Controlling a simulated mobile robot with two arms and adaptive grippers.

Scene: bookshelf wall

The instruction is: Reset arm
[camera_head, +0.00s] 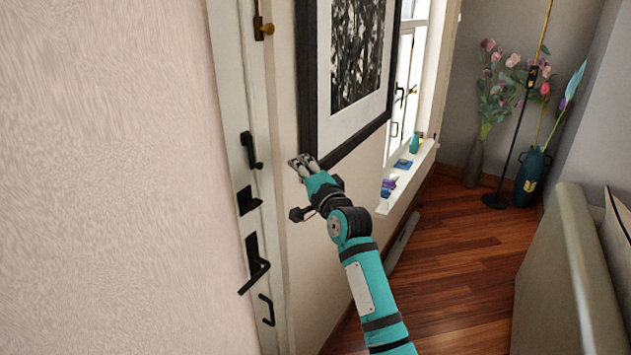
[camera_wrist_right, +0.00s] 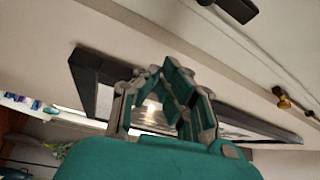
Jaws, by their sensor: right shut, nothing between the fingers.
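My right arm, teal and black, reaches up from the bottom in the head view. My right gripper (camera_head: 303,165) is at its end, in front of the wall near the lower left corner of the framed picture (camera_head: 351,60). It is shut with nothing held. In the right wrist view my right gripper (camera_wrist_right: 160,88) shows its grey and teal finger links, with the black picture frame (camera_wrist_right: 85,72) behind them. Whether the gripper touches the frame or wall cannot be told. My left gripper is in neither view.
A white door with a black handle (camera_head: 255,265) is left of the arm. A window sill (camera_head: 412,172) with small items lies to the right. Flower vases (camera_head: 530,175), a thin stand and a grey-green sofa (camera_head: 570,270) are farther right. Wooden floor (camera_head: 450,250) between is clear.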

